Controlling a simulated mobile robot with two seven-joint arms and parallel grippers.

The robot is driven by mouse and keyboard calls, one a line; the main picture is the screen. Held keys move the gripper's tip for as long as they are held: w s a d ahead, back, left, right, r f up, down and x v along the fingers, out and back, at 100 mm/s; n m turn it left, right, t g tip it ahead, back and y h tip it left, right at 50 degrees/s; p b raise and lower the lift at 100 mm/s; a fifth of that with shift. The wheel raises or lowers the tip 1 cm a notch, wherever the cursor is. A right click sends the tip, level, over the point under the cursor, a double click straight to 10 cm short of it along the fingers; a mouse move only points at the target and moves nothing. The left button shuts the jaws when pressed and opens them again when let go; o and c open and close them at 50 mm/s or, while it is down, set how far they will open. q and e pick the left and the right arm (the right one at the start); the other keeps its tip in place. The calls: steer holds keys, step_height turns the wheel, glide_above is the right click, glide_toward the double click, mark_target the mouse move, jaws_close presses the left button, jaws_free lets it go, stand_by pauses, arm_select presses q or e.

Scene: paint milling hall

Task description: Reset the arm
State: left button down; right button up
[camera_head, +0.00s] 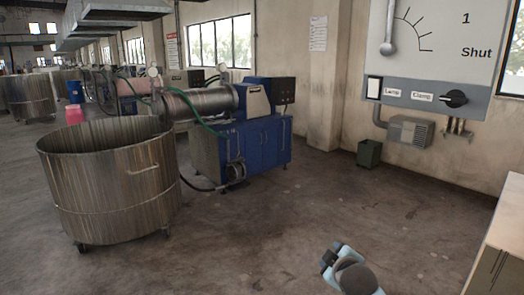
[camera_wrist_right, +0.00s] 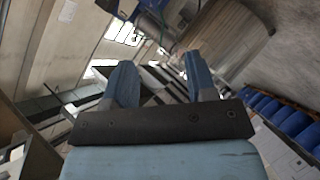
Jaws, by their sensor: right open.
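My right gripper (camera_wrist_right: 160,70) shows in the right wrist view. Its two blue fingers stand apart with nothing between them. The gripper is open and empty, up in the air and touching nothing that I can see. In the head view a light blue and dark grey part of one of my arms (camera_head: 352,275) reaches in at the bottom, right of the middle, above bare floor. I cannot tell its finger state there. My left gripper does not show clearly in either view.
A large steel tub (camera_head: 110,185) on casters stands at the left. A blue milling machine (camera_head: 245,145) stands behind it. A grey panel (camera_head: 430,50) with a dial and knob hangs at the upper right. A pale cabinet edge (camera_head: 505,235) is at the right. The middle floor is clear.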

steer(key=s+f+m+g+y, duration=0.15)
steer(key=s+f+m, duration=0.25)
steer(key=s+f, duration=1.3)
steer(key=s+f+m, duration=0.2)
steer(key=s+f, duration=0.1)
steer(key=s, duration=0.6)
steer(key=s+f+m+y, duration=0.1)
steer(key=s+f, duration=0.3)
steer(key=s, duration=0.5)
steer(key=shift+s+d+m+g, duration=0.25)
steer(key=shift+d+m+g, duration=0.15)
steer(key=shift+m, duration=0.1)
